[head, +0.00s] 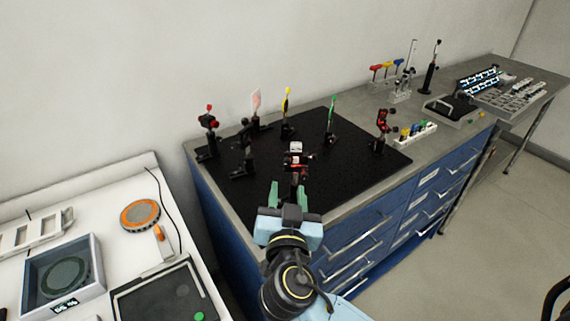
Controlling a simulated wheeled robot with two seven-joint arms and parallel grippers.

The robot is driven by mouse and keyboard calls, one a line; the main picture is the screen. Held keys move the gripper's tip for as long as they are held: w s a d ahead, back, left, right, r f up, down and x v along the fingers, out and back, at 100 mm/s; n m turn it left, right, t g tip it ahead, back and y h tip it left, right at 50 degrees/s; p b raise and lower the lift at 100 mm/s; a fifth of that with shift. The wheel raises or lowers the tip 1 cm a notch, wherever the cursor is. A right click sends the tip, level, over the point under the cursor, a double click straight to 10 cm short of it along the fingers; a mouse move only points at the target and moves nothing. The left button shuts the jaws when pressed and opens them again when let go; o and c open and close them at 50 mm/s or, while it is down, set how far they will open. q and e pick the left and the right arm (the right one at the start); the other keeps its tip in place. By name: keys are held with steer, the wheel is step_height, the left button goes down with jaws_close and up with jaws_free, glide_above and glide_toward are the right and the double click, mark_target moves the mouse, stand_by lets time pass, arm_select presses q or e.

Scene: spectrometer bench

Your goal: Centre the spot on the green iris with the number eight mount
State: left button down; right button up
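The green iris (332,114) stands upright on a post toward the back of the black breadboard. No light spot can be made out on it. A mount with a white top and red parts (296,149) stands near the breadboard's front, just beyond my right gripper; any number on it is too small to read. My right gripper (287,192) comes in from the bottom. Its two green fingers are spread apart with nothing seen held between them. Whether they touch the mount's post, I cannot tell. My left gripper is not in view.
The black breadboard (345,185) also carries a yellow iris (286,105), a pinkish card (256,102), a red-topped mount (208,124), a dark mount (244,155) and a red-and-black mount (382,124). A white bench (105,195) with instruments is at left.

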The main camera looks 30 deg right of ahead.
mark_target(287, 165)
steer(key=p+x, duration=0.1)
steer(key=x, duration=0.7)
steer(key=shift+c, duration=0.4)
jaws_close()
